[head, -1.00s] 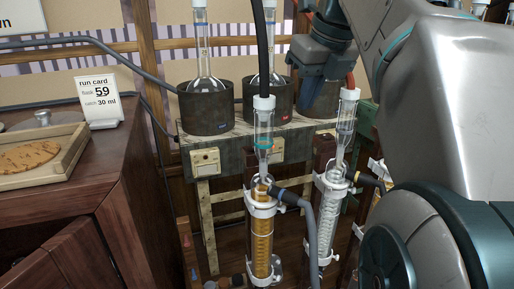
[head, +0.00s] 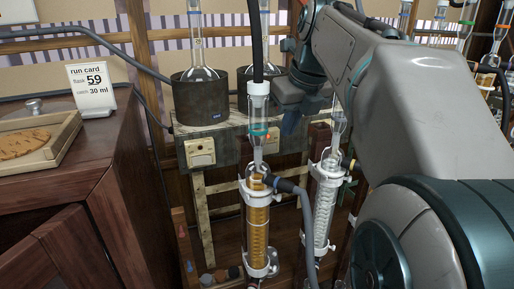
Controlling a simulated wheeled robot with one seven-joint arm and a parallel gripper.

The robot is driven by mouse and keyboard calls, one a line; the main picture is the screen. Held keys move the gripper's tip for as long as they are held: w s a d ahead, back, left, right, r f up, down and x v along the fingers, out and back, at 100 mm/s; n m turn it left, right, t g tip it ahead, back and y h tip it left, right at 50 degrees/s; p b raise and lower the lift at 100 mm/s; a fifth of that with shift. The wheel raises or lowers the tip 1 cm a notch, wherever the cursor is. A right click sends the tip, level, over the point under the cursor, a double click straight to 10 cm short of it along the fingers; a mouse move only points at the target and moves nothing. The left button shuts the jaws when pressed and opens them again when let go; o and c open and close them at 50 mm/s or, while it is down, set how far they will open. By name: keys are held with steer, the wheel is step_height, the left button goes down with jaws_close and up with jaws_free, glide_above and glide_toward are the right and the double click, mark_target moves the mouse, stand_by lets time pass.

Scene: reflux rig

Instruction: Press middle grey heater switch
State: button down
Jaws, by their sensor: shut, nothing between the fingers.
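The middle heater (head: 243,95) is a dark cylinder with a round flask in it, partly hidden by a black hose and my arm. Its switch (head: 271,146) is on the front edge of the bench below, mostly hidden behind a glass tube. A small red spot shows there; I cannot tell if it is a lamp. My gripper (head: 289,127) is shut and empty, pointing down just right of the switch. I cannot tell whether it touches it. The left switch (head: 200,152) is a pale box, fully visible below the left heater (head: 207,97).
Two upright condensers, one amber (head: 258,225) and one clear (head: 325,205), stand in front of the bench (head: 232,150). A grey hose hangs between them. A wooden cabinet (head: 60,190) with a tray and run card (head: 91,88) is at left. My arm covers the right side.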

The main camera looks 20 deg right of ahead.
mark_target(270, 146)
steer(key=w+f, duration=0.2)
steer(key=f, duration=0.1)
steer(key=w+f, duration=0.2)
steer(key=f, duration=0.1)
steer(key=w+a+f, duration=0.1)
steer(key=w+f, duration=0.1)
steer(key=f, duration=0.1)
steer(key=shift+w, duration=0.75)
